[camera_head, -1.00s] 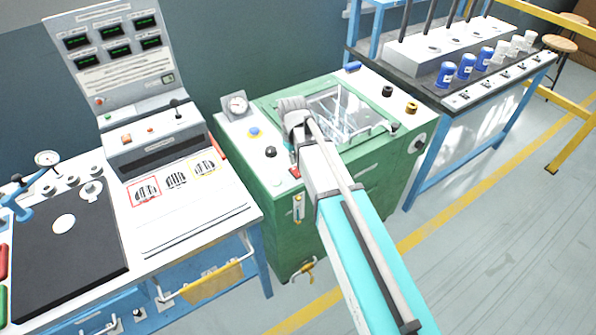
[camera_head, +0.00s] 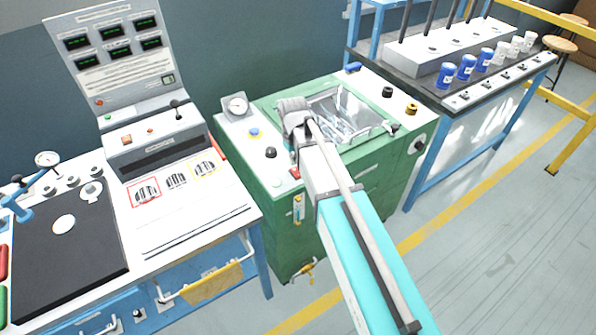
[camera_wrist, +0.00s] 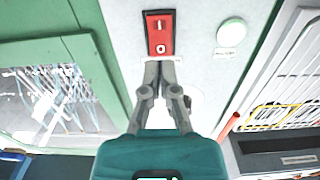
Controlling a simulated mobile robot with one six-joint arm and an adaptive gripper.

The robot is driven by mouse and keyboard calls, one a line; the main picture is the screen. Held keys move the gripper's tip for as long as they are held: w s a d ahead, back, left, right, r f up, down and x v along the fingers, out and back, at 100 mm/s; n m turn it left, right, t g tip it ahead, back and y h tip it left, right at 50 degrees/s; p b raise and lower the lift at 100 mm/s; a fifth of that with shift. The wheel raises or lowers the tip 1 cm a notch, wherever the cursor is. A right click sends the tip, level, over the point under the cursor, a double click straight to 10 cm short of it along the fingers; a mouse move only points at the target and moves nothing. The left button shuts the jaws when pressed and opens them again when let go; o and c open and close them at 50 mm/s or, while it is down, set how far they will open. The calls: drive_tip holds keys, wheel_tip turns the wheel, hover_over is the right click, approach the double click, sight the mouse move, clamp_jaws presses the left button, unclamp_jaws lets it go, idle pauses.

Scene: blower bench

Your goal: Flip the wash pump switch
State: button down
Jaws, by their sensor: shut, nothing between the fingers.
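A red rocker switch (camera_wrist: 159,35) marked I and O sits on the pale panel in the wrist view, with the I at the top and the O nearer my fingers. In the head view the red switch (camera_head: 295,173) is at the front of the green washer unit, just left of my arm. My gripper (camera_wrist: 163,63) is shut and empty. Its fingertips are at the O edge of the switch in the wrist view, over a small label I cannot read. I cannot tell whether they touch. In the head view my arm mostly hides the fingers.
A pale round button (camera_wrist: 232,33) is right of the switch. The washer's glazed lid (camera_head: 340,108) lies beside my wrist. A black knob (camera_head: 270,152) and a gauge (camera_head: 236,104) stand on the same panel. A white bench (camera_head: 195,215) is to the left.

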sight(295, 169)
drive_tip(key=shift+f+b, duration=1.4)
idle(1.5)
drive_tip(key=shift+r, duration=0.15)
drive_tip(key=shift+r+p, duration=3.4)
drive_tip(key=shift+p, duration=0.15)
drive_tip(key=shift+s+d, duration=0.1)
drive_tip(key=shift+d, duration=0.1)
drive_tip(key=s+d+m, duration=0.3)
drive_tip(key=s+d, duration=0.3)
drive_tip(key=d, duration=0.3)
drive_tip(key=s+d+m, duration=0.3)
drive_tip(key=s+d, duration=0.4)
drive_tip(key=d, duration=0.3)
drive_tip(key=shift+s+d+m, duration=0.15)
drive_tip(key=shift+d+m, duration=0.15)
drive_tip(key=shift+m, duration=0.1)
